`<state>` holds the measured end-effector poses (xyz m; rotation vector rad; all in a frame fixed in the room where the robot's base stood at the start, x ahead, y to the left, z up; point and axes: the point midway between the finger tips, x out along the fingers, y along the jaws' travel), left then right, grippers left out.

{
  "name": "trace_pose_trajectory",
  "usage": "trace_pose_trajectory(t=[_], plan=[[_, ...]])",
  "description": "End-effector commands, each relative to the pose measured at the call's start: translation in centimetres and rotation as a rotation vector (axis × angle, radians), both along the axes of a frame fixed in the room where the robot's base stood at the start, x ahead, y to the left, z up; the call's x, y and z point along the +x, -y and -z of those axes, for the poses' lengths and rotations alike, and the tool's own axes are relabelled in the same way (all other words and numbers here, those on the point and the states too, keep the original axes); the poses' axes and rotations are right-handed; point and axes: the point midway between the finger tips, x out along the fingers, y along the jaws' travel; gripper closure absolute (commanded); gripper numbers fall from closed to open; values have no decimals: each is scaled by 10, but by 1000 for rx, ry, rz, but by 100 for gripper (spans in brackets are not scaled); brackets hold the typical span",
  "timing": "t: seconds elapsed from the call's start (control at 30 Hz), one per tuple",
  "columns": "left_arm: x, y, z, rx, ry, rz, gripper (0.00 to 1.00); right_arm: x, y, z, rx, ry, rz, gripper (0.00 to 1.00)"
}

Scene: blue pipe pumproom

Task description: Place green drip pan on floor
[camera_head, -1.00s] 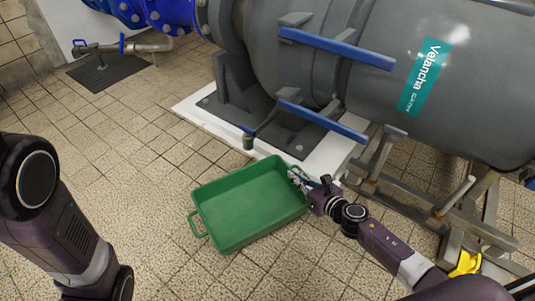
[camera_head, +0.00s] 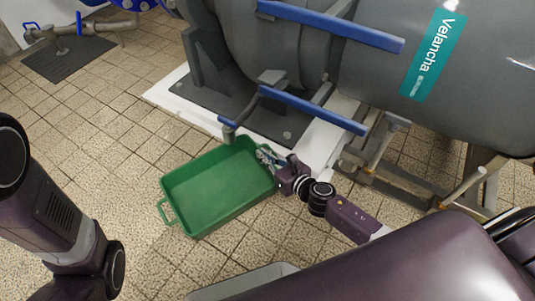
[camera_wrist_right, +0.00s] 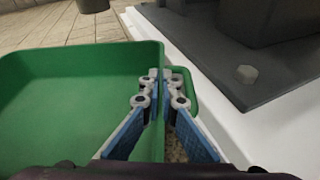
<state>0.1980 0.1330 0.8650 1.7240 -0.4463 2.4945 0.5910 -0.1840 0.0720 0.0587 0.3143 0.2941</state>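The green drip pan (camera_head: 215,190) is a rectangular open tray, empty inside, with a loop handle at its left end. It looks level, at or just above the tiled floor (camera_head: 120,140); I cannot tell whether its base touches. My right gripper (camera_head: 268,158) is at the pan's right end. In the right wrist view, the fingers of my right gripper (camera_wrist_right: 160,98) are closed around the pan's end wall, with the green pan (camera_wrist_right: 75,90) to the left and part of its handle just right of the fingertips. My left arm shows at the left edge, but its gripper is out of view.
A large grey pump housing (camera_head: 300,60) with blue bars stands on a white plinth (camera_head: 165,98) just behind the pan. A small pipe with a valve (camera_head: 228,130) overhangs near the pan's back edge. Metal framing (camera_head: 400,185) stands to the right. Floor to the left is clear.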

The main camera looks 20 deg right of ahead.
Motion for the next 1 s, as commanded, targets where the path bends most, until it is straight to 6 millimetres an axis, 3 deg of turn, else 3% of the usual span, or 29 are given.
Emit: trace_pose_trajectory(t=[0.37,0.57,0.93,1.0], plan=[[3,1,4,1,-7,-1,60,1,-2,1,7,4,0,100],[3,0,3,1,-7,-1,60,0,-1,3,0,1,0,78],[2,0,-3,-1,-5,-1,60,-1,0,-2,-2,0,2,78],[2,0,-5,-2,-5,-1,60,-9,2,-3,0,-2,1,78]])
